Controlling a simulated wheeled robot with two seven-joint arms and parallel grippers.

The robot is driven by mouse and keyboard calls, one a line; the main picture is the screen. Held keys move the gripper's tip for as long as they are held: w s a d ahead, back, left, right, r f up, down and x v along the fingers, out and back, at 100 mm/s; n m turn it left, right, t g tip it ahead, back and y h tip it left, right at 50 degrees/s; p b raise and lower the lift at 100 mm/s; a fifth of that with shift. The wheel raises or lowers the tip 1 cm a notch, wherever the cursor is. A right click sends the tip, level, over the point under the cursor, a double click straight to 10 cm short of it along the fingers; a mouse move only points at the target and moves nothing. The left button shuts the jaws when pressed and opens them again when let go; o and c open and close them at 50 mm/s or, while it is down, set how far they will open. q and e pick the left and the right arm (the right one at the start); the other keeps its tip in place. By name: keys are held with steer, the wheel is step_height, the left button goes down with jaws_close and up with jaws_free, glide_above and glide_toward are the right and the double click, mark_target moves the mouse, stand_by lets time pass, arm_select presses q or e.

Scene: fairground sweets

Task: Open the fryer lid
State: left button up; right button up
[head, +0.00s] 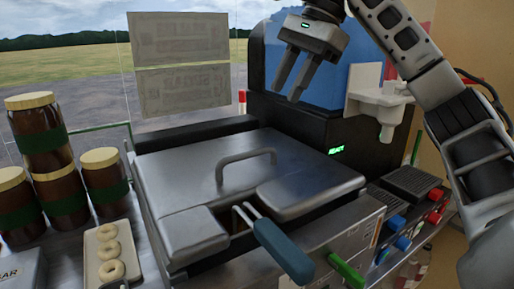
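The fryer lid (190,165) is a flat grey metal cover lying down over the fryer in the middle of the head view. An arched metal handle (246,158) stands up from its top. My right gripper (287,92) hangs above and behind the lid, to the upper right of the handle and clear of it. Its two fingers point down with a gap between them, and nothing is between them. A basket handle with a blue grip (283,250) sticks out at the front through a gap in the cover. My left gripper is out of view.
Brown jars with tan lids (38,125) stand stacked at the left, near a tray of ring doughnuts (108,252). A dark machine with a green display (337,150) stands behind right. A white dispenser (380,98) and red and blue knobs (434,194) are at the right.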

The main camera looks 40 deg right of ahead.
mark_target(259, 151)
steer(key=b+x, duration=0.2)
steer(key=x, duration=1)
steer(key=shift+w, duration=0.15)
steer(key=shift+c, duration=0.3)
steer(key=shift+r, duration=0.1)
jaws_close()
